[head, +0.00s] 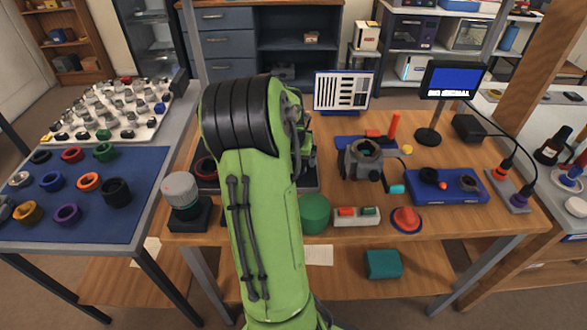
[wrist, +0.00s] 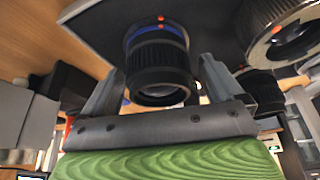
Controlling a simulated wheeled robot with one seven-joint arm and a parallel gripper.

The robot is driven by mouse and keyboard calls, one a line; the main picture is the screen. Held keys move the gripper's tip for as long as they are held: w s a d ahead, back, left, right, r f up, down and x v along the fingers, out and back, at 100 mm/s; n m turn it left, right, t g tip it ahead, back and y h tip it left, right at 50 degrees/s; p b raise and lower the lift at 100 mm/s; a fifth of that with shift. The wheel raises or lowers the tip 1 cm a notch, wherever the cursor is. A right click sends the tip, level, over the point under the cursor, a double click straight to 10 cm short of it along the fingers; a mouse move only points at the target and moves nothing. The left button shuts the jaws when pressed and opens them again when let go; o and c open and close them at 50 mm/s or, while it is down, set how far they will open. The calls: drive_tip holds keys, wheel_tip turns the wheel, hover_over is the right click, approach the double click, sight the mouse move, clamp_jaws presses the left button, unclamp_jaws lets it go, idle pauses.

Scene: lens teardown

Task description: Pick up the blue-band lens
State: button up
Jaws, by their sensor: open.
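The blue-band lens (wrist: 160,72) is a black ribbed barrel with a blue band and orange-red marks, in the upper middle of the wrist view. My gripper (wrist: 162,82) is open, with one grey finger on each side of the lens. I cannot tell whether either finger touches it. The lens is by a dark flat tray (wrist: 95,18). In the head view my green arm hides the gripper and this lens.
A silver-rimmed lens (wrist: 275,28) and a dark round part (wrist: 262,88) are close right of the gripper.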

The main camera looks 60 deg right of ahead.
drive_tip(key=shift+c, duration=0.4)
drive_tip(key=c, duration=1.2)
